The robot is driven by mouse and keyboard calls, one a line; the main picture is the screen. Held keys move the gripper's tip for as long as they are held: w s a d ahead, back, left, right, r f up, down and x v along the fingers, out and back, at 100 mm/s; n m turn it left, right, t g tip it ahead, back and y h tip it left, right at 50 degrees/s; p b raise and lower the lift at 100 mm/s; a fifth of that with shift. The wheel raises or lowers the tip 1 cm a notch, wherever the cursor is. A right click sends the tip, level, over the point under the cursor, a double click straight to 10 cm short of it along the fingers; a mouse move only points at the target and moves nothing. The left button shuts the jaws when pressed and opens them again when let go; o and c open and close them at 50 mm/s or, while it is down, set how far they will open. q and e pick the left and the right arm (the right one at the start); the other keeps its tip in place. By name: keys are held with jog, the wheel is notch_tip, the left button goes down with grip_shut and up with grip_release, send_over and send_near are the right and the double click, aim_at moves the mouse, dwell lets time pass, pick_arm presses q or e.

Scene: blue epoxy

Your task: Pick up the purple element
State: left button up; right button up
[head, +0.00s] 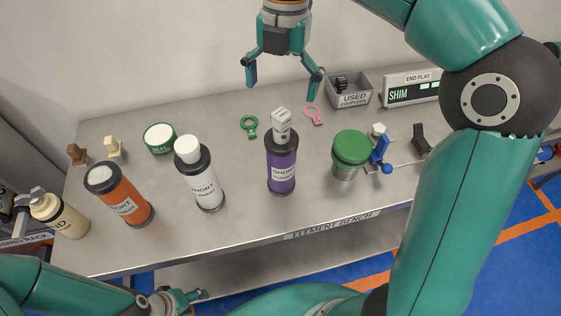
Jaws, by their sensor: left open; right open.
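The purple element (281,174) stands upright on the grey bench (236,221), near the middle. It is a purple cylinder with dark end caps, a white label and a light grey block-shaped fitting on top. My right gripper (284,84) is open and empty, pointing down above the back of the bench, behind and above the purple element and apart from it. My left gripper (196,295) is low at the front, below the bench's front edge in the picture. It is open, seen small and partly hidden by its own arm.
A white element (205,187) and an orange element (125,199) stand left of the purple one; a green-lidded metal jar (349,157) stands right. A green ring (249,125) and pink ring (314,114) lie behind. A grey "used couplers" bin (352,98) is at the back.

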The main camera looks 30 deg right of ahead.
aim_at(280, 108)
notch_tip(280, 108, down, 5)
jog(key=shift+s+a+f+b, duration=0.1)
jog(key=shift+a+f+b, duration=0.1)
jog(key=shift+b, duration=0.1)
jog(key=shift+s+a+f, duration=0.1)
jog(key=shift+s+f, duration=0.05)
jog(key=shift+f, duration=0.9)
jog(key=shift+s+d+f, duration=0.1)
jog(key=shift+s+f, duration=0.1)
jog(key=shift+f, duration=0.85)
jog(key=shift+s+a+f, duration=0.1)
jog(key=shift+s+f, duration=0.05)
jog(key=shift+f, duration=0.9)
jog(key=shift+c, duration=0.2)
jog(key=c, duration=1.6)
jog(key=shift+c, duration=1)
jog(key=shift+r, duration=0.2)
